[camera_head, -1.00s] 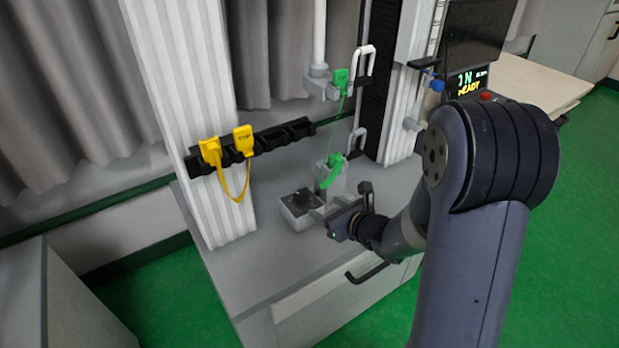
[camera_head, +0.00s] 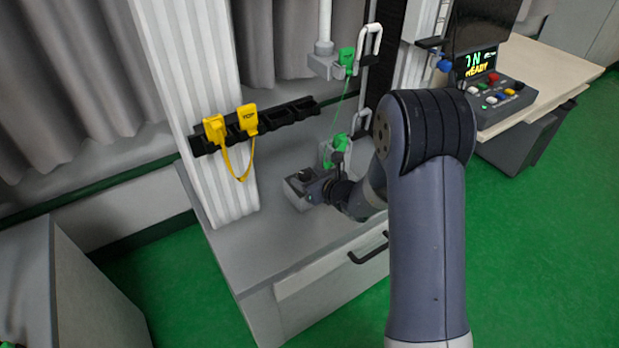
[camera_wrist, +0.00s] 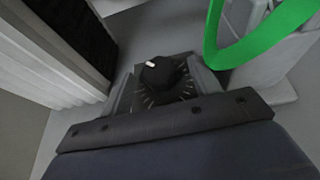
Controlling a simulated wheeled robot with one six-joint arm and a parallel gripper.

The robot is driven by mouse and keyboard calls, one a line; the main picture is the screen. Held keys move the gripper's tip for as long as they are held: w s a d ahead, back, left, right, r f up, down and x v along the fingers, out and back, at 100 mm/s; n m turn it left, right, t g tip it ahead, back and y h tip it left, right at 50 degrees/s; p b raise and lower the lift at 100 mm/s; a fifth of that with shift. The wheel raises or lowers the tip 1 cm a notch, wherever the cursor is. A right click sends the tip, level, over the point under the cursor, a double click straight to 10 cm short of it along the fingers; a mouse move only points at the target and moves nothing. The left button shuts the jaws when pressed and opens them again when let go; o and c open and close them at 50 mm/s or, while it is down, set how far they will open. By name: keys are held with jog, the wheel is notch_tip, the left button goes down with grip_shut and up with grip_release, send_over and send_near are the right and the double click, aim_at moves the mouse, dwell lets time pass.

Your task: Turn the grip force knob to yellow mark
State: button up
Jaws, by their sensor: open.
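The grip force knob (camera_wrist: 158,72) is black with a white pointer mark on its upper left side in the wrist view. It sits on a dark dial plate (camera_wrist: 150,98) with pale tick marks; I cannot make out a yellow mark. My gripper (camera_wrist: 163,85) is open, with one grey finger on each side of the knob; I cannot tell whether they touch it. In the head view the grey knob box (camera_head: 296,194) stands on the machine's base, with my gripper (camera_head: 311,188) over its right side, hiding part of it.
A green strap (camera_wrist: 256,48) hangs just right of the knob, by the lower green-tagged clamp (camera_head: 338,146). Yellow tags (camera_head: 230,128) hang on a black rack behind. A white ribbed column (camera_head: 190,110) stands at left. A control panel (camera_head: 497,98) is at right.

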jog(key=c, duration=1)
jog(key=shift+f+b, duration=0.1)
jog(key=shift+b, duration=0.5)
